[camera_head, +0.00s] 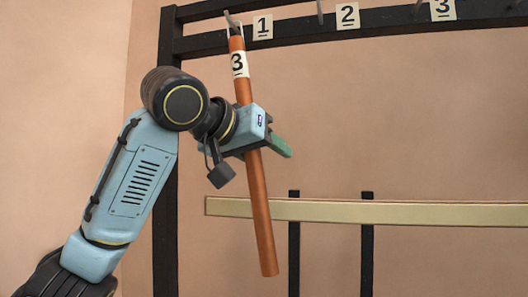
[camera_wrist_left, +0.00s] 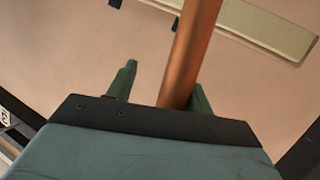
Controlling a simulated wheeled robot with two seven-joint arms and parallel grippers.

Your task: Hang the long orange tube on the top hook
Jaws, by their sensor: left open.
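The long orange tube (camera_head: 259,190) carries a label with a 3 near its black top end. It leans slightly, with its lower end to the right. Its top is at the hook (camera_head: 232,20) beside the label 1; whether its loop sits on that hook is too small to tell. My left gripper (camera_head: 272,144) is at the tube's upper middle, with green fingers open. In the left wrist view the tube (camera_wrist_left: 188,60) passes close by the right finger, with a gap to the left finger. My right gripper is out of view.
The dark top rail (camera_head: 400,20) also has hooks beside the labels 2 (camera_head: 347,15) and 3 (camera_head: 443,9). A pale horizontal bar (camera_head: 420,214) on dark posts (camera_head: 367,250) runs behind the tube's lower part. A dark upright (camera_head: 166,230) stands at the left.

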